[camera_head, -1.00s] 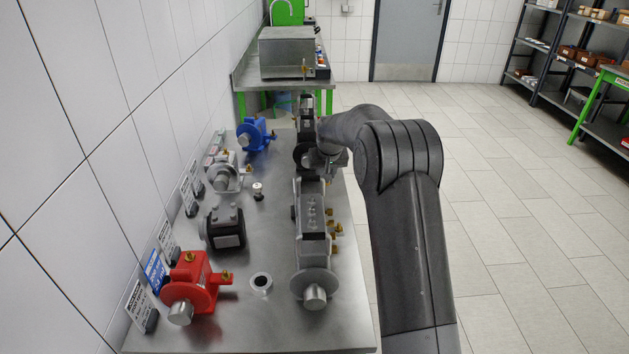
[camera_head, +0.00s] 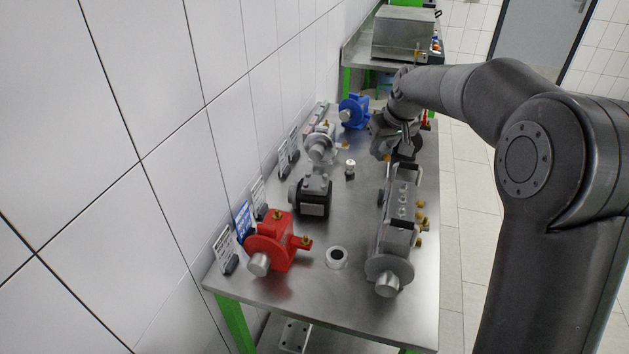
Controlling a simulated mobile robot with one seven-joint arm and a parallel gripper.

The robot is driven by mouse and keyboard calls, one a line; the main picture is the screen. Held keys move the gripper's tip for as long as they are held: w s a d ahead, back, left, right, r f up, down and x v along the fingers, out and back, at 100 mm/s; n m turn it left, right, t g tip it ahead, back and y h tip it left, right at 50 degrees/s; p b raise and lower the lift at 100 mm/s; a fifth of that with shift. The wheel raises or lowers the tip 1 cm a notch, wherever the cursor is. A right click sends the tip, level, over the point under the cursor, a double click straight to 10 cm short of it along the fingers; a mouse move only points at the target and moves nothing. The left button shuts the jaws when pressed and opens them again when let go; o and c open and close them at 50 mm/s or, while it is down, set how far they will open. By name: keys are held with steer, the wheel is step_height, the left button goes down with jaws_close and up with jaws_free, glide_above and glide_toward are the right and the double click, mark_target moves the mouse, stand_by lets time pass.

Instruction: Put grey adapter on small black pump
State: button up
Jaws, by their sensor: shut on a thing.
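The small black pump (camera_head: 313,196) stands upright on the metal table, left of the middle. My gripper (camera_head: 384,150) is over the far right part of the table, behind and to the right of the black pump and apart from it. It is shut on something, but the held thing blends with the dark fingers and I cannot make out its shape. A grey ring (camera_head: 329,262) with a dark opening lies on the table in front of the black pump. I cannot tell whether it is the grey adapter.
A red pump (camera_head: 270,245) stands front left, a long grey pump unit (camera_head: 391,235) on the right. A light grey pump (camera_head: 321,143) and a blue pump (camera_head: 353,110) stand farther back. A small white-and-black piece (camera_head: 350,169) stands mid-table. A tiled wall (camera_head: 110,190) borders the left.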

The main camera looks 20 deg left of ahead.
steer(key=s+a+r+n, duration=0.2)
steer(key=s+a, duration=0.3)
steer(key=a, duration=0.1)
glide_toward(309, 179)
steer(key=shift+w+a+f+y, duration=0.15)
steer(key=shift+w+a+f, duration=0.1)
steer(key=shift+w, duration=0.15)
steer(key=shift+w+a+f+y, duration=0.15)
steer(key=shift+w+f, duration=0.15)
steer(key=shift+w, duration=0.15)
steer(key=shift+a+f, duration=0.15)
steer(key=shift+f, duration=2)
steer(key=o, duration=1)
steer(key=shift+f, duration=0.1)
